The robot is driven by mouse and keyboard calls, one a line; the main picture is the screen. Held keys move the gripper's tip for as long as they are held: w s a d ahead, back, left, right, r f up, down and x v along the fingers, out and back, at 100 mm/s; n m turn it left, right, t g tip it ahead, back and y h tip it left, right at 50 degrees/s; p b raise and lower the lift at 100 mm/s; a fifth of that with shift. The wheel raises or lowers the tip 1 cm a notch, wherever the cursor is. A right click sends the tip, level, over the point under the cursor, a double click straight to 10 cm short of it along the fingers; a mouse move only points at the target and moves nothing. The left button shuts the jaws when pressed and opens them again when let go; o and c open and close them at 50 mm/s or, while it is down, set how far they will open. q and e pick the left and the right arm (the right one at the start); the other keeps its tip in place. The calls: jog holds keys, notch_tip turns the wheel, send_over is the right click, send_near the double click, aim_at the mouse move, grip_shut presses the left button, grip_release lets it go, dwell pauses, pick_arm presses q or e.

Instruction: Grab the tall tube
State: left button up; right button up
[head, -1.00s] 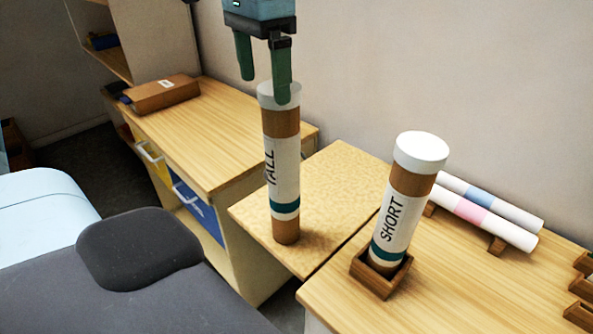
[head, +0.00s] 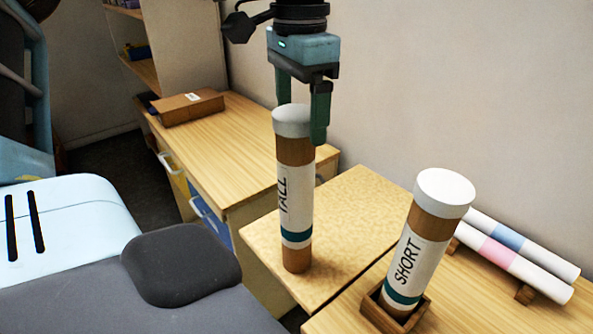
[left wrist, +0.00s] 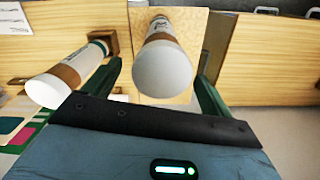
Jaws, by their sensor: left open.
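The tall tube (head: 296,205) is brown with a white cap, a white label reading TALL and a teal band. It stands upright on the small middle table (head: 350,215). My left gripper (head: 302,118) is open and points down over its top, with a finger to either side of the cap in the head view. In the left wrist view the tall tube's white cap (left wrist: 163,68) shows between the two open fingers (left wrist: 160,85). The short tube (head: 420,245), labelled SHORT, stands tilted in a wooden holder (head: 412,318). My right gripper is not in view.
Two rolled tubes (head: 515,255) with blue and pink bands lie on a rack on the right table. A brown box (head: 190,106) lies on the back desk (head: 240,135). The middle table around the tall tube is clear.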

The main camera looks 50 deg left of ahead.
aim_at(298, 136)
pick_arm(q)
notch_tip(298, 136, down, 4)
jog(key=shift+s+f, duration=0.1)
jog(key=shift+f, duration=0.15)
jog(key=c, duration=1.5)
jog(key=shift+o, duration=0.2)
jog(key=shift+r, duration=0.15)
